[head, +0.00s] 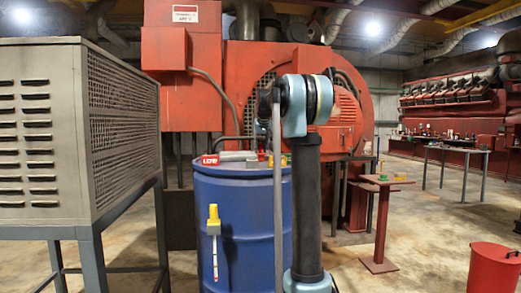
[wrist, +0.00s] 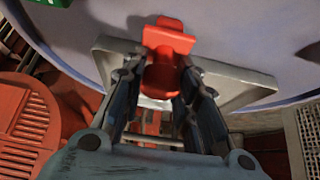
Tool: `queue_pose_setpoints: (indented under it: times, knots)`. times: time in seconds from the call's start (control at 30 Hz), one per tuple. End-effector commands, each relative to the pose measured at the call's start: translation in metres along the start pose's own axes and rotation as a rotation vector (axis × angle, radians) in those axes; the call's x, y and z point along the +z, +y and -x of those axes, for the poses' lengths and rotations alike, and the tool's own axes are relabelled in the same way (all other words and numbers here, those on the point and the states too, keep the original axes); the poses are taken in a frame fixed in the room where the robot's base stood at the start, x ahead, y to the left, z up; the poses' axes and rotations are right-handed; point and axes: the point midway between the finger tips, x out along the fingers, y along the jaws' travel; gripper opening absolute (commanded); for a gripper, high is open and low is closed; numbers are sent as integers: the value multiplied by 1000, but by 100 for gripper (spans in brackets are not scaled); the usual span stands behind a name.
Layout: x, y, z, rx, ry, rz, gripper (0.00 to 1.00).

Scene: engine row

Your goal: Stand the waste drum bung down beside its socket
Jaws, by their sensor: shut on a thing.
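The waste drum bung, a red plug with a flat upright tab (wrist: 168,45), is between my fingertips in the wrist view. My gripper (wrist: 164,80) is shut on its round body. Behind the bung is a grey square plate or tray (wrist: 235,85) on the drum top. I cannot tell whether the bung touches it. The socket is not clearly seen; the bung and fingers may cover it. In the head view the blue drum (head: 235,215) stands in the middle, and my arm hides my gripper and part of the drum top.
A yellow-headed gauge (head: 213,220) is on the drum front. A grey louvred cabinet (head: 80,130) stands left, a red pedestal table (head: 385,181) right, a red bin (head: 493,268) at lower right.

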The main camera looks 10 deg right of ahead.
Motion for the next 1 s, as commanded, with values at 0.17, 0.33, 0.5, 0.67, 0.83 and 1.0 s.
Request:
queue_pose_setpoints:
  times: [0.17,0.33,0.5,0.67,0.83,1.0]
  knots:
    - [2,0,-2,0,0,0,3]
    - [3,0,-5,0,0,0,3]
    - [4,0,-6,0,0,0,48]
    - [4,0,-6,0,0,0,51]
    - [4,0,-6,0,0,0,51]
    - [3,0,4,0,0,0,51]
